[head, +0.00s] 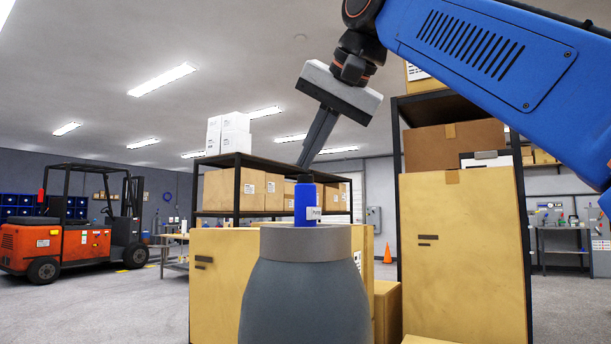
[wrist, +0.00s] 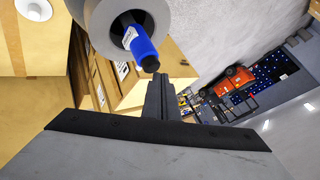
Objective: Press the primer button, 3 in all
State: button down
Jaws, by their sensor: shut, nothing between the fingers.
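A blue cylinder with a white label (head: 307,205) stands upright on a grey rounded pedestal (head: 305,243). Its small dark top (head: 305,178), which looks like the primer button, faces up. My gripper (head: 301,165) is shut and empty, tilted, with its fingertips just above this dark top in the head view. In the wrist view my shut fingertips (wrist: 158,80) lie close beside the dark top (wrist: 150,64) of the blue cylinder (wrist: 139,45). I cannot tell whether they touch it.
Large cardboard boxes (head: 463,260) stand right behind the pedestal, with a loaded shelf (head: 238,160) beyond. An orange forklift (head: 65,235) is parked at the far left. A traffic cone (head: 387,254) stands farther back. The floor on the left is clear.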

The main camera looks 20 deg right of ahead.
aim_at(310, 175)
jog(key=shift+f, duration=0.55)
dwell(0.7)
jog(key=shift+r, duration=0.95)
jog(key=shift+r, duration=0.1)
jog(key=shift+r, duration=2.4)
dwell(0.9)
jog(key=shift+r, duration=1.9)
